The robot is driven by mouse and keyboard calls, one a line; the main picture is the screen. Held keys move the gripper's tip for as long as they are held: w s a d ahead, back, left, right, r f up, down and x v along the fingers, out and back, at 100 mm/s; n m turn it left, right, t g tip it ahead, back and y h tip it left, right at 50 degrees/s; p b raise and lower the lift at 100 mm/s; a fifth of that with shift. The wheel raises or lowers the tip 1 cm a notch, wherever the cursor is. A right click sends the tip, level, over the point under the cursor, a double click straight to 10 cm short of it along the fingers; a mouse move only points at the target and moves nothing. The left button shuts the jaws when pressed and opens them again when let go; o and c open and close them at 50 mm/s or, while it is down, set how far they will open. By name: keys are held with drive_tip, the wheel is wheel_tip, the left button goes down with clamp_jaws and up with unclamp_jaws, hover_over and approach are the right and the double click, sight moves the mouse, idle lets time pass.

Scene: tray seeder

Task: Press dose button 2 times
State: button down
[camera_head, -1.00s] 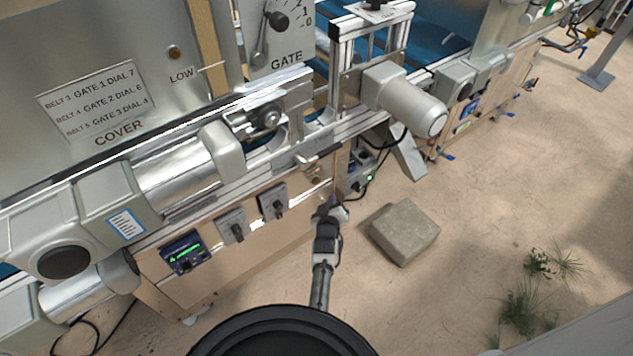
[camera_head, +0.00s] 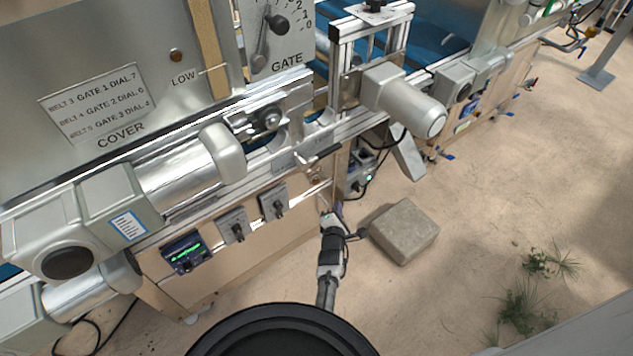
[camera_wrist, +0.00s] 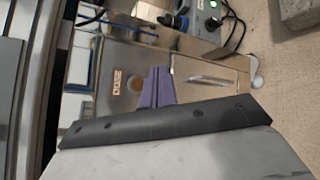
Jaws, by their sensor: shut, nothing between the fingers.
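The wrist view shows a DOSE label (camera_wrist: 118,80) on a pale panel. Beside it is a round orange-brown dose button (camera_wrist: 137,84), partly covered by my gripper. My gripper (camera_wrist: 156,86) has purple fingers, shut and empty, with the tips beside the button in the picture. I cannot tell whether they touch it. In the head view my gripper (camera_head: 335,208) is low in front of the machine's side, near the end of the wooden panel. The button is too small to make out clearly there.
A stone-like block (camera_head: 404,231) lies on the floor right of my gripper. Two grey switch boxes (camera_head: 234,226) and a display with green text (camera_head: 185,251) are on the panel to the left. A motor (camera_head: 405,100) juts out above.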

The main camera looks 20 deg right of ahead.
sight(316, 181)
idle(0.3)
drive_tip(key=w+a+b, duration=0.3)
drive_tip(key=w+b, duration=0.5)
drive_tip(key=b, duration=0.4)
drive_tip(key=shift+w+b, duration=0.15)
drive_tip(key=shift+b, duration=0.15)
idle(1.8)
drive_tip(key=shift+w+a, duration=0.15)
drive_tip(key=shift+w, duration=0.25)
